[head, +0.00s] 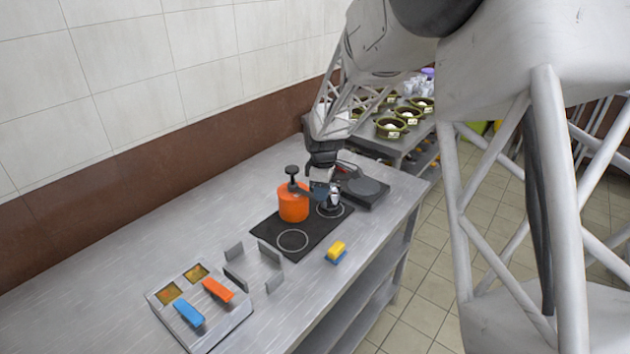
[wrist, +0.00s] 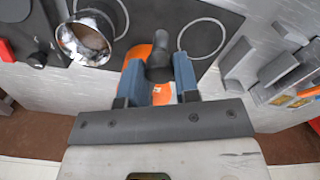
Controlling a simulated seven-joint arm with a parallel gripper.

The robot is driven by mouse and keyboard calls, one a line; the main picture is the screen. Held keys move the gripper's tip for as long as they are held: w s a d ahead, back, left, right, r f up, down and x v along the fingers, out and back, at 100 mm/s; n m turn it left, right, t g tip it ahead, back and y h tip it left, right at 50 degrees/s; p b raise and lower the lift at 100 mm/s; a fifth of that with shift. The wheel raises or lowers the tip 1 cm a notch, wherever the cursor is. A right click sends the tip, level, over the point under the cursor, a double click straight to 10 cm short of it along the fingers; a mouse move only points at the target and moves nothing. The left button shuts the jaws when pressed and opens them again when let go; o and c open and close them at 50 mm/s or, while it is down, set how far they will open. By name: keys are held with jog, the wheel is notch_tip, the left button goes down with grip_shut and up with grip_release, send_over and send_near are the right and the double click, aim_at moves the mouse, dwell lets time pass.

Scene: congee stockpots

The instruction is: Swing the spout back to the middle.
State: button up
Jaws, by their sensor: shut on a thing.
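The orange pot (head: 293,204) stands on the dark hob, with a black pump-like top (head: 292,172) rising from it. It also shows orange in the wrist view (wrist: 160,95), behind my fingers. My gripper (head: 313,191) is at the right side of the pot, near its upper part. In the wrist view my blue fingers (wrist: 160,68) stand on either side of a dark rounded part, which looks like the spout (wrist: 159,58). They are shut on it. The spout's exact direction is hard to tell; my gripper hides part of it in the head view.
A shiny metal vessel (wrist: 85,40) stands close beside the pot on the hob (head: 270,226). A dark appliance (head: 362,187) is behind. Upright metal plates (head: 270,252), a yellow-and-blue block (head: 336,252) and a tray (head: 228,318) are nearer. The worktop's left side is clear.

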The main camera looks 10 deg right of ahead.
jog(key=o, duration=0.5)
jog(key=shift+r, duration=0.1)
jog(key=shift+r, duration=3.4)
jog(key=shift+s, duration=0.1)
